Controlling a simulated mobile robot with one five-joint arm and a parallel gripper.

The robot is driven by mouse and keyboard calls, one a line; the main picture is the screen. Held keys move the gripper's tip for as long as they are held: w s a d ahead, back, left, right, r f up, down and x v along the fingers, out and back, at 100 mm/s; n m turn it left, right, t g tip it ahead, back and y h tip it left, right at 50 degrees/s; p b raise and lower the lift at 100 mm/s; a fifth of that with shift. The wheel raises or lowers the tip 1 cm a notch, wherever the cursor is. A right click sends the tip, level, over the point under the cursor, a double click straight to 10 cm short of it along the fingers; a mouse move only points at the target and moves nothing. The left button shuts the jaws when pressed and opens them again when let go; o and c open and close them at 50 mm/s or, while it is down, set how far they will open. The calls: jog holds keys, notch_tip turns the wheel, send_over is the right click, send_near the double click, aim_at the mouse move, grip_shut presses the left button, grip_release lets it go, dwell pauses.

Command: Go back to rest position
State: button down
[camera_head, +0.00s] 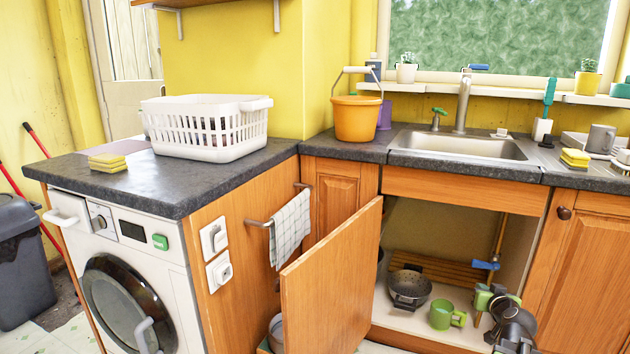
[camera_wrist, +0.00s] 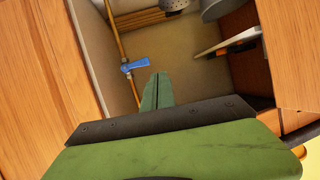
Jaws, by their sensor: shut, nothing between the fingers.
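My gripper (camera_wrist: 156,76) is green, with its two fingers together and nothing between them in the wrist view. It points into the open cupboard under the sink, near a blue tap handle (camera_wrist: 133,66) on a pipe. In the head view my gripper (camera_head: 484,297) shows at the lower right, partly hidden by my dark arm links, at the cupboard opening. It is to the right of a green mug (camera_head: 440,315) on the cupboard floor. The blue tap handle also shows in the head view (camera_head: 485,265), just above my gripper.
The cupboard door (camera_head: 335,285) stands open to the left of my arm. A dark pan (camera_head: 409,288) sits inside the cupboard. The sink (camera_head: 465,147) and counter (camera_head: 345,147) are above; an orange bucket (camera_head: 357,118) and white basket (camera_head: 207,127) stand on the counter.

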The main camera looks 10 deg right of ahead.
jog(key=w+a+f+n+g+y+p, duration=0.1)
jog(key=w+a+f+y, duration=0.1)
jog(key=a, duration=0.6)
jog(key=w+a+f+n+g+y+p, duration=0.1)
jog(key=w+a+f+n+g+y, duration=0.1)
jog(key=a, duration=0.6)
jog(key=w+a+f+n+g+y+p, duration=0.1)
jog(key=w+a+f+y, duration=0.1)
jog(key=a, duration=0.6)
jog(key=s+a+f+n+g+p, duration=0.15)
jog(key=s+a+g, duration=0.4)
jog(key=a, duration=0.65)
jog(key=s+a+f+g+p, duration=0.15)
jog(key=s+a+g, duration=0.35)
jog(key=a, duration=0.7)
notch_tip(320, 180, up, 38)
jog(key=d+t+p, duration=0.1)
jog(key=p, duration=3.7)
jog(key=shift+s+t+h, duration=0.2)
jog(key=shift+t+h, duration=0.1)
jog(key=shift+t, duration=0.05)
